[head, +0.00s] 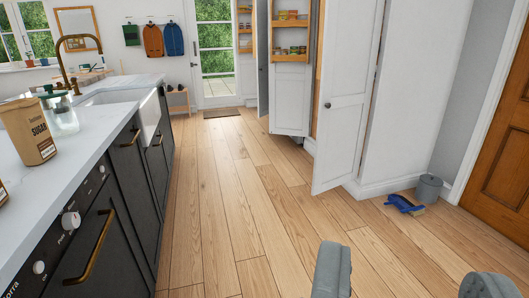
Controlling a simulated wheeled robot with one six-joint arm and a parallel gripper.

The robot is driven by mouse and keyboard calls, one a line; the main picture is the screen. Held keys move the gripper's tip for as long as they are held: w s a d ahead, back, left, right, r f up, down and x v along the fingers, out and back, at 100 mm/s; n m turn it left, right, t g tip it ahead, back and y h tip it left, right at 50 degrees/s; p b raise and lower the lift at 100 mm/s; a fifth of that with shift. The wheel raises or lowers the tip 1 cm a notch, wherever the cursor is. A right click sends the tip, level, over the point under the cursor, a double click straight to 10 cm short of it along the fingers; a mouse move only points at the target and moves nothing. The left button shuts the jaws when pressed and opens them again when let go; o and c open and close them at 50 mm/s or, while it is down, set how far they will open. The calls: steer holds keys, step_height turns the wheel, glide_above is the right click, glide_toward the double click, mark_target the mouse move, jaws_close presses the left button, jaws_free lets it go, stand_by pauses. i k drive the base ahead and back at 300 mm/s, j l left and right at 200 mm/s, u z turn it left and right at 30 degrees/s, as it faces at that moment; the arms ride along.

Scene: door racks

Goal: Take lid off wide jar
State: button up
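A clear glass jar (61,118) stands on the white counter at the left, just behind a brown sugar bag. A dark greenish lid (52,91) appears to sit on top of it. The bag hides part of the jar's left side. My gripper (411,272) is at the bottom right, its two grey fingers wide apart with only floor between them. It is open and empty, far to the right of the jar and away from the counter.
The sugar bag (29,131) stands in front of the jar. A brass tap (66,62) and white sink (150,120) lie beyond. An open white cupboard door (345,95) juts out right. A blue dustpan (403,203) and grey bin (429,188) sit on the floor. The middle floor is clear.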

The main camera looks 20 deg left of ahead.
mark_target(51, 94)
steer(key=i+l+u, duration=0.1)
steer(key=u, duration=0.35)
steer(key=i+l+u, duration=0.15)
steer(key=u, duration=0.35)
steer(key=i+l+u, duration=0.15)
steer(key=u, duration=0.3)
steer(key=i+l+u, duration=0.1)
steer(key=l+u, duration=0.25)
steer(key=u, duration=0.15)
steer(key=i+l+u, duration=0.15)
steer(key=l+u, duration=0.25)
steer(key=i+l+u, duration=0.1)
steer(key=l+u, duration=0.25)
